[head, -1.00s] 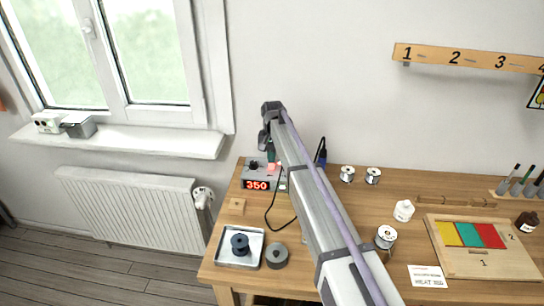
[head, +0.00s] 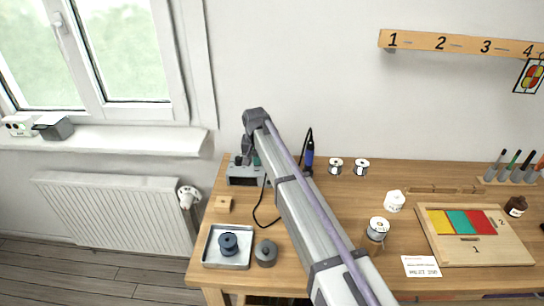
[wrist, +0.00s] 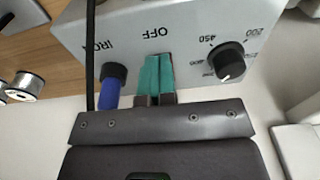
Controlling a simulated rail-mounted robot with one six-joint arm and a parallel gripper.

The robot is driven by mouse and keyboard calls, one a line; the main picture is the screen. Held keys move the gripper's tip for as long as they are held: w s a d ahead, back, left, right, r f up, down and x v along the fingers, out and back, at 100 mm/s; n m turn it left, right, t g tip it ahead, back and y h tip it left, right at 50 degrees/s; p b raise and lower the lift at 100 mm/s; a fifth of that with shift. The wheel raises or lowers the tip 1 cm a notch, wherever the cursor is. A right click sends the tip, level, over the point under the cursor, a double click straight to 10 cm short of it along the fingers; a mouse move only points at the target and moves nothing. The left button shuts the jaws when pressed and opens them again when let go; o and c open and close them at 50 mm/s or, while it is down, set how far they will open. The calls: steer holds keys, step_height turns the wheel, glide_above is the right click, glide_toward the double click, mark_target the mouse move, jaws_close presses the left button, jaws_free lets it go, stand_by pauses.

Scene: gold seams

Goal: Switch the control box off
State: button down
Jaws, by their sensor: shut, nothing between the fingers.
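The grey control box (head: 243,181) stands at the back left of the bench. Its front display is dark in the head view. In the wrist view its face (wrist: 180,25) fills the upper part, with the labels OFF and IRON and a black dial (wrist: 226,61). My gripper (wrist: 153,62) has its teal fingers closed together just beside the OFF label, with nothing between them. The switch itself is not visible; the fingers cover the spot by the label. I cannot tell whether they touch the box.
A blue-handled iron (head: 309,155) stands right of the box, and a black cable loops in front. Wire spools and a wooden panel (head: 487,260) are farther right.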

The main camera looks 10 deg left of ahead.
steer(key=shift+s+d+f, duration=0.25)
steer(key=shift+s+f, duration=0.05)
steer(key=shift+s, duration=0.15)
steer(key=shift+w+a+r, duration=0.1)
steer(key=shift+w+r, duration=0.05)
steer(key=shift+w, duration=0.3)
steer(key=shift+w+a+r, duration=0.1)
steer(key=shift+w, duration=0.35)
steer(key=shift+w+d+r+p, duration=0.15)
steer(key=shift+r+p, duration=0.2)
steer(key=shift+p, duration=0.35)
step_height(320, 180, up, 13)
steer(key=s+p, duration=0.2)
steer(key=p, duration=1.1)
steer(key=shift+r+p, duration=0.2)
steer(key=shift+p, duration=0.1)
steer(key=s+d+f+b, duration=0.1)
steer(key=s+d, duration=1.3)
steer(key=d, duration=0.3)
steer(key=s+d+f+m+g+b, duration=0.1)
steer(key=s+d, duration=1.3)
steer(key=d, duration=0.4)
steer(key=shift+s+f, duration=0.2)
steer(key=shift+f, duration=0.05)
